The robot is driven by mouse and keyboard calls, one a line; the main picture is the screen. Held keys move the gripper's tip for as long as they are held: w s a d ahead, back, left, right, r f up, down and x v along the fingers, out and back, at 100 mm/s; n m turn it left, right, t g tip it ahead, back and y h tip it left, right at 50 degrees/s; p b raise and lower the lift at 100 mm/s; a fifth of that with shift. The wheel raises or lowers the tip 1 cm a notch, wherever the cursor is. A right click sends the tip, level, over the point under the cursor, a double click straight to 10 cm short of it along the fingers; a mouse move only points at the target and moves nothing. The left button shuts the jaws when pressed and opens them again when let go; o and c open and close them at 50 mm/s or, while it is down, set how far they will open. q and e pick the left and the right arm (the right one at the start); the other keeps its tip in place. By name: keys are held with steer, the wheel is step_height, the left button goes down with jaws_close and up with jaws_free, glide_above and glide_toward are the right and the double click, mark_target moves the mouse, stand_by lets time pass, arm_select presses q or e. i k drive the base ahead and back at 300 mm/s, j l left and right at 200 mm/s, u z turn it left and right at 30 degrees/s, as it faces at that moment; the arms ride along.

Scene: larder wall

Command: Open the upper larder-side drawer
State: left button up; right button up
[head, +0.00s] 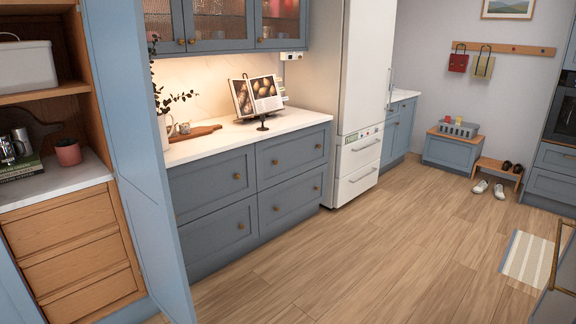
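A blue drawer unit has two rows of two drawers with round brass knobs. Its upper left drawer (212,185), nearest the larder, is shut. Its knob (237,176) shows clearly. The lower left drawer (218,230), upper right drawer (290,158) and lower right drawer (290,196) are shut too. The tall blue larder door (142,140) stands open and hides the left edge of the left drawers. Inside the larder are wooden drawers (75,240), shut. Neither of my grippers is in view.
The white worktop (215,137) above holds a cookbook on a stand (256,95), a wooden board (195,133) and a plant. A white fridge (358,100) stands to the right. The wooden floor (400,240) before the drawers is clear. A striped mat (530,258) lies at right.

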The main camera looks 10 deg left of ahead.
mark_target(199, 188)
steer(key=i+u, duration=0.1)
steer(key=i, duration=0.5)
steer(key=i+l, duration=0.1)
steer(key=i, duration=0.5)
steer(key=i+l+u, duration=0.15)
steer(key=i, duration=0.45)
steer(key=i+l+u, duration=0.2)
steer(key=i+u, duration=0.15)
steer(key=i, duration=0.2)
steer(key=i+l+u, duration=0.35)
steer(key=i, duration=0.15)
steer(key=i+l+u, duration=0.3)
steer(key=i+l, duration=0.1)
steer(key=i, duration=0.05)
